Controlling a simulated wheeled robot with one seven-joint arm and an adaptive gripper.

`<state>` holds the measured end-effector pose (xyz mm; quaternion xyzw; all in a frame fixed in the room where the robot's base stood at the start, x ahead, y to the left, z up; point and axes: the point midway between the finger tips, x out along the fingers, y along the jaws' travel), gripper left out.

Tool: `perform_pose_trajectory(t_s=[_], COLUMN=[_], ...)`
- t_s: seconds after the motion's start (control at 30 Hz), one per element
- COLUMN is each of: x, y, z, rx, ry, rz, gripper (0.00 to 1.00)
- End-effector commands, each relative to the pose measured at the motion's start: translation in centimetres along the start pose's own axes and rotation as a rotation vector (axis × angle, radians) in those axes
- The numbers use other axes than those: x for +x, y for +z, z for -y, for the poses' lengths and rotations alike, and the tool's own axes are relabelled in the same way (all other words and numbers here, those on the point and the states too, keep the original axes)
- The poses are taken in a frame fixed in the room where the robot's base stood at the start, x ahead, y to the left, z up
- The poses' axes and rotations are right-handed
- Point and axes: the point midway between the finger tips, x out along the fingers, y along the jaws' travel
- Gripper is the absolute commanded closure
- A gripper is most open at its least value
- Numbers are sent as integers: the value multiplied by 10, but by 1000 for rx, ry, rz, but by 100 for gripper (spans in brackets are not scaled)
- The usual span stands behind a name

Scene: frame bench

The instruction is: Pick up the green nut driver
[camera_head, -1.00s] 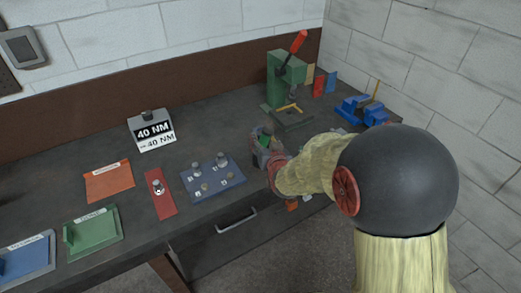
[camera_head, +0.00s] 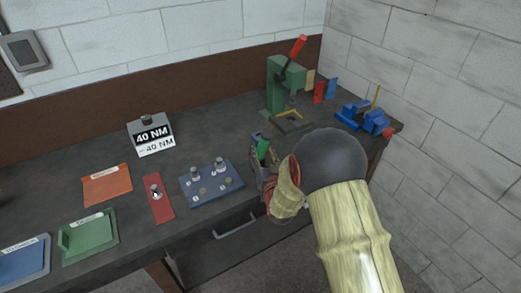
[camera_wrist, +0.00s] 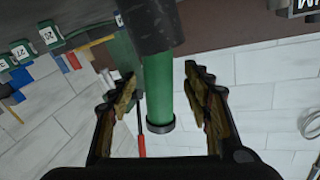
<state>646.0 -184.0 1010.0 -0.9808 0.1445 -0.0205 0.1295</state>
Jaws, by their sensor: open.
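The green nut driver (camera_wrist: 158,85) shows in the wrist view as a green cylinder with a dark upper part and a dark band at its lower end. It lies between the two fingers of my gripper (camera_wrist: 160,88), with a visible gap on each side. In the head view the green piece (camera_head: 263,149) shows at my gripper (camera_head: 262,168), by the front edge of the bench, right of the blue socket board. My gripper is open. The arm hides part of it and what is below the driver.
The bench (camera_head: 110,170) holds a blue board (camera_head: 212,195) with several sockets, a red mat (camera_head: 159,207), a 40 NM sign (camera_head: 151,137), and orange (camera_head: 106,185) and green (camera_head: 88,236) trays. A green press (camera_head: 275,88) and blue vise (camera_head: 362,116) stand at the back right.

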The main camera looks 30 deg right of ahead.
Motion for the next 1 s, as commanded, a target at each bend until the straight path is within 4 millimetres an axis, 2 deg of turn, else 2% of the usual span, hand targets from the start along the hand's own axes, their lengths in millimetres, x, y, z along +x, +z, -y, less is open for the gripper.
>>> perform_pose_trajectory(t_s=[0.43,0.73,1.0], x=[54,59,58], y=[1,0,0], z=[-1,-1,-1], rx=[-1,-1,-1], ry=[0,0,0], rz=[2,3,3], gripper=[51,51,66])
